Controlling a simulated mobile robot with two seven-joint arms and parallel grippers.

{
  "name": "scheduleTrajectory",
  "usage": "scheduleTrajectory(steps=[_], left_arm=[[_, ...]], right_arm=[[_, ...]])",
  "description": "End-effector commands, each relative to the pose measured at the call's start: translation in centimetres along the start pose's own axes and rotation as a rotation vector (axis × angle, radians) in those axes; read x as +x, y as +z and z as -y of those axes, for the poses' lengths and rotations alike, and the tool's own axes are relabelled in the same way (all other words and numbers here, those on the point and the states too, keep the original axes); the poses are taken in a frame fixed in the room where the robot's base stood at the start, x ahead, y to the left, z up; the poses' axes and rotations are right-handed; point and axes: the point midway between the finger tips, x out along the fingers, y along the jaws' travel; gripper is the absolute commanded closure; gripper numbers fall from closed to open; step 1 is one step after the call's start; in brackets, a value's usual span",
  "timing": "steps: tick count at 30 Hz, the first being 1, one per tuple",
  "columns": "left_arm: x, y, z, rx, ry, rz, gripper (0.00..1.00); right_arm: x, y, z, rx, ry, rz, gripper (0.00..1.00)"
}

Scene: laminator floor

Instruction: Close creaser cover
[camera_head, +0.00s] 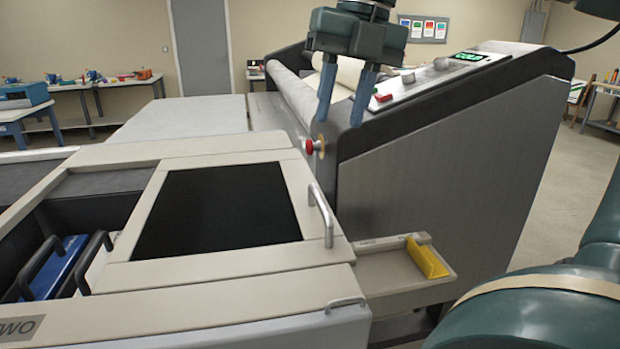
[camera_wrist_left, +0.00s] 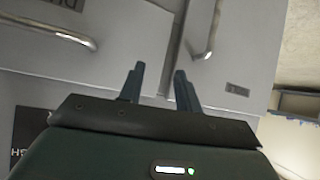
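A beige machine cover with a dark window (camera_head: 222,209) lies flat over the right part of the machine in the head view; I cannot tell whether this is the creaser cover. A metal bar handle (camera_head: 322,213) stands on its right edge. My right gripper (camera_head: 340,112) hangs with fingers down and apart, empty, near a red knob and above the handle. My left gripper (camera_wrist_left: 158,84) shows only in the left wrist view, open and empty, in front of grey panels (camera_wrist_left: 130,45). Bar handles (camera_wrist_left: 205,35) are near its fingers there.
Left of the cover is an open bay with a blue part (camera_head: 60,267) and black handles. A small tray with a yellow block (camera_head: 427,257) juts out at right. The laminator's grey side (camera_head: 450,170) rises behind it, with a red knob (camera_head: 310,146).

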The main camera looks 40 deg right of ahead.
Motion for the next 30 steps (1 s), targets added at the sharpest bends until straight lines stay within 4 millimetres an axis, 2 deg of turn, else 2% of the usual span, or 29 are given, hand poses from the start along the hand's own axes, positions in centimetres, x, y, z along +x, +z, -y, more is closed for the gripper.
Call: scheduleTrajectory(steps=[9, 15, 21, 30], left_arm=[[-0.2, 0.6, -0.3, 0.002, 0.007, 0.015, 0.66], [-0.2, 0.4, -0.2, 0.003, 0.005, 0.013, 0.66], [-0.1, 0.2, 0.2, 0.004, -0.002, 0.011, 0.66], [0.0, -0.1, 0.1, -0.006, -0.006, 0.006, 0.66]], right_arm=[[6.6, -0.1, 0.0, -0.003, 0.002, -0.009, 0.67], [10.1, -0.1, -0.1, -0.002, 0.003, -0.007, 0.67], [11.8, -0.1, -0.1, -0.002, 0.004, -0.005, 0.67], [12.1, 0.0, -0.1, -0.002, 0.005, -0.003, 0.67]])
